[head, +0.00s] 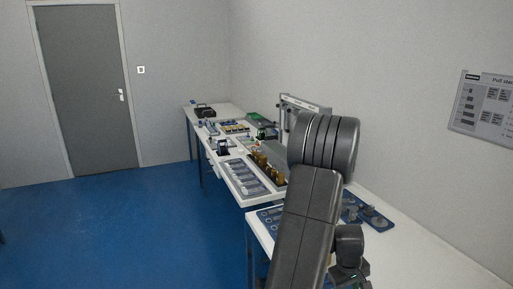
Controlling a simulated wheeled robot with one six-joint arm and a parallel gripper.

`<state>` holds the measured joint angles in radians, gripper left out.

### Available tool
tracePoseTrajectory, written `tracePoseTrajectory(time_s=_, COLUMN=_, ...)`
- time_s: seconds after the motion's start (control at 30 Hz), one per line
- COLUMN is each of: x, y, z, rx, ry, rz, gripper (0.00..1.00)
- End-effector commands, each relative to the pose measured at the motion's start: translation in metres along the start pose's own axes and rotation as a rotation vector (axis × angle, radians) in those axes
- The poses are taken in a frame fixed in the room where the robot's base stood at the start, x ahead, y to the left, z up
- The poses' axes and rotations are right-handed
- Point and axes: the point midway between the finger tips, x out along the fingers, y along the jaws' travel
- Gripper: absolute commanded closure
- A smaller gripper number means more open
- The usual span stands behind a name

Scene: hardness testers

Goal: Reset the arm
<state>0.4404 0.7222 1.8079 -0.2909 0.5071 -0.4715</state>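My arm rises large and dark in the right half of the head view. It bends at a thick rounded joint, and a long link runs down to the bottom edge. Smaller wrist parts show beside this link at the lower right. A dark piece with a small green spot at the bottom edge may be part of my gripper (350,275). Its fingers cannot be made out, so I cannot tell whether it is open or holds anything.
A white bench (400,240) runs along the right wall behind my arm. A white table with a tray (247,178) and brass-coloured pieces continues toward the back. A blue tray (380,220) holds grey parts. Open blue floor (130,235) lies left, before a grey door (88,90).

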Motion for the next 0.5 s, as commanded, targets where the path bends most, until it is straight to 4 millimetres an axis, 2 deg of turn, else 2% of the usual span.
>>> tracePoseTrajectory(time_s=0.2, x=0.024, y=-0.005, z=0.000, rx=0.001, ry=-0.001, rz=-0.001, gripper=0.65)
tracePoseTrajectory(time_s=0.5, x=0.033, y=-0.006, z=0.000, rx=0.000, ry=0.001, rz=0.000, gripper=0.65)
